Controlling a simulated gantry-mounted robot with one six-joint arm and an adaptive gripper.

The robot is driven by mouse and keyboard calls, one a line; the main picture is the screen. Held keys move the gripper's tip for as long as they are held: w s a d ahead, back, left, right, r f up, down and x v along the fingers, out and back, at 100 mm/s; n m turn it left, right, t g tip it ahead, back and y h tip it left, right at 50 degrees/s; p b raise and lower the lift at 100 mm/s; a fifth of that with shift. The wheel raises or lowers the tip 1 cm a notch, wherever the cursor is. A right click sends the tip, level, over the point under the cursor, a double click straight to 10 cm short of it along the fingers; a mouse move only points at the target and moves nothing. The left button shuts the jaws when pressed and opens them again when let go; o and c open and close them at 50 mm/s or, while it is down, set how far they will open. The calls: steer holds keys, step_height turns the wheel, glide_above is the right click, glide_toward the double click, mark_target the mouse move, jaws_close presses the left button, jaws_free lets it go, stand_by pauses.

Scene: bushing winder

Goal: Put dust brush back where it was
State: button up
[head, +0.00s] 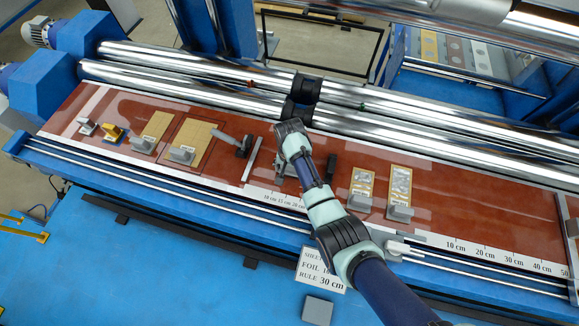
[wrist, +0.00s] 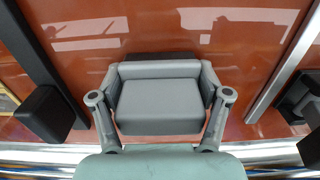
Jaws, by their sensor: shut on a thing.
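My gripper (head: 291,160) is over the red-brown table between the rollers and the ruler strip, mostly hidden by my arm in the head view. In the wrist view its two fingers (wrist: 160,78) are closed on the sides of a grey block with dark material under it. I take this to be the dust brush (wrist: 160,98); its bristles are not clearly seen. I cannot tell whether its underside touches the table.
A black bar (head: 331,168) lies right of my gripper. A silver bar (head: 253,160) and a grey-handled black tool (head: 243,147) lie left. Polished rollers (head: 200,80) run behind. Grey-handled boards (head: 360,188) stand right; bare red table (head: 480,205) lies beyond.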

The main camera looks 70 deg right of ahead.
steer(key=shift+f, duration=0.15)
steer(key=o, duration=1.3)
step_height(320, 180, up, 12)
steer(key=shift+r+p, duration=0.2)
steer(key=shift+p, duration=0.4)
